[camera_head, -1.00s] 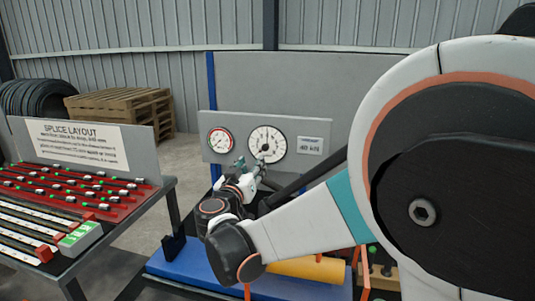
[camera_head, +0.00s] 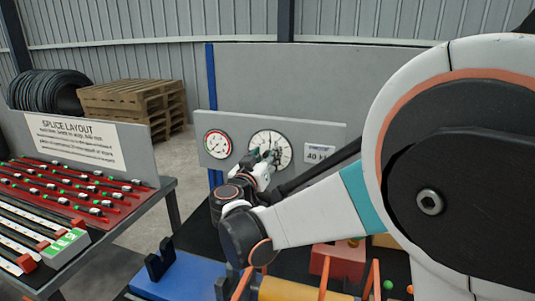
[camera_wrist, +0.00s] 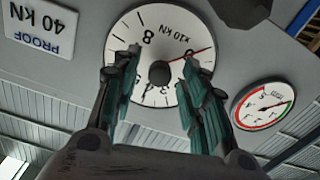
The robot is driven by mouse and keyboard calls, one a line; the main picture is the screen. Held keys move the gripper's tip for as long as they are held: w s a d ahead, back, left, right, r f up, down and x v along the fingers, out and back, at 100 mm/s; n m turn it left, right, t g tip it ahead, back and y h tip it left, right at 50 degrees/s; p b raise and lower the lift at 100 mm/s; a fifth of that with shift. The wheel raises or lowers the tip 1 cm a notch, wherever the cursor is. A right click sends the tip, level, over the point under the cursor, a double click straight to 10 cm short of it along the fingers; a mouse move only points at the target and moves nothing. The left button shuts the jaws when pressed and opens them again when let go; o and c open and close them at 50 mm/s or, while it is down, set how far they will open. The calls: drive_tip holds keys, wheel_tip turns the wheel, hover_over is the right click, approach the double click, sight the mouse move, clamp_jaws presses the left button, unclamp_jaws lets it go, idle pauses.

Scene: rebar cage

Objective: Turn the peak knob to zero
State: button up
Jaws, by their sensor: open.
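The large white dial (camera_head: 283,145) is on the grey upright panel. A dark round peak knob (camera_wrist: 160,73) sits at its centre in the wrist view, where the dial (camera_wrist: 150,22) appears upside down. A red needle (camera_wrist: 195,54) runs from the hub towards the right rim; the numeral near its tip is partly hidden. A dark pointer also shows on the face. My gripper (camera_wrist: 160,62) is open, with a green-grey finger on each side of the knob and gaps visible between. In the head view my gripper (camera_head: 266,158) covers the dial's lower middle.
A smaller red-rimmed gauge (camera_head: 217,144) and a proof 40 kN label (camera_head: 320,154) flank the dial. A table with the splice layout board (camera_head: 75,140) stands at left. A blue block (camera_head: 180,278) and a red block (camera_head: 340,260) lie below my arm.

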clamp_jaws()
drive_tip(key=shift+n, duration=0.3)
